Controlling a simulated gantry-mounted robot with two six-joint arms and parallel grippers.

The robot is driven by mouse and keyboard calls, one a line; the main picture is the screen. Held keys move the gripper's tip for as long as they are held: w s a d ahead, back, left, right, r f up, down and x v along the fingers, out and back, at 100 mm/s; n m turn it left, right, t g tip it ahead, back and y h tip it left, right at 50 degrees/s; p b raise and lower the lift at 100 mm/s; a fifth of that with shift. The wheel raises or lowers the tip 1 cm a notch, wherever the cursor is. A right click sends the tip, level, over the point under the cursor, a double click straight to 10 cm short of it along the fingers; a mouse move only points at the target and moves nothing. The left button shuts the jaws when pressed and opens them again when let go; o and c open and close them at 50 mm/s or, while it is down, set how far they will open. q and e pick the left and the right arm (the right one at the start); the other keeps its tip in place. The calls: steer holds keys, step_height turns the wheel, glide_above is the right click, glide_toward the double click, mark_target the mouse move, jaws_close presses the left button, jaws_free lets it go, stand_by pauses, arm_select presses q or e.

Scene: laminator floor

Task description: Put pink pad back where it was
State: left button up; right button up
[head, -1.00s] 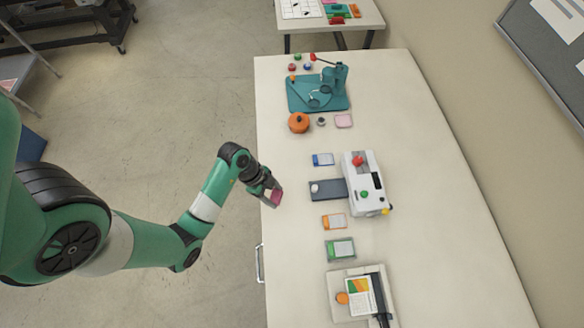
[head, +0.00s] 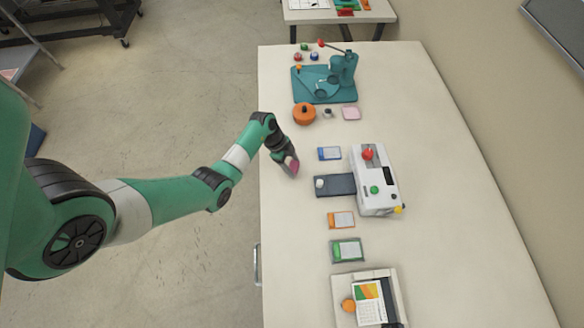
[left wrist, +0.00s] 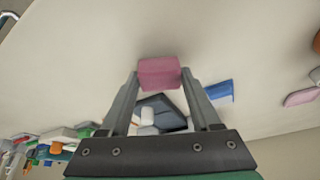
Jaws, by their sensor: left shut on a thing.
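The pink pad (left wrist: 159,72) is a small block held between the two fingertips of my left gripper (left wrist: 158,82). In the head view, my left gripper (head: 289,163) is over the left part of the table, left of the blue-edged card, with the pink pad (head: 292,168) at its tip. The gripper is shut on the pad, which looks to be above the table top. A separate flat pale-pink piece (head: 351,113) lies on the table beside a small grey-topped item. My right gripper is not in view.
The white laminator (head: 376,180) with its dark tray (head: 340,187) stands right of the gripper. The blue (head: 329,154), orange (head: 341,220) and green (head: 347,250) cards lie near it. An orange round pot (head: 304,114) and teal press (head: 326,85) stand farther back. The table's left strip is bare.

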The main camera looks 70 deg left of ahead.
arm_select(q)
steer(key=shift+f, duration=0.6)
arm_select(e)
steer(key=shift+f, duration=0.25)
arm_select(q)
steer(key=shift+f, duration=0.15)
steer(key=o, duration=1.5)
steer(key=shift+c, duration=0.2)
steer(key=p+v, duration=0.5)
steer(key=v, duration=0.7)
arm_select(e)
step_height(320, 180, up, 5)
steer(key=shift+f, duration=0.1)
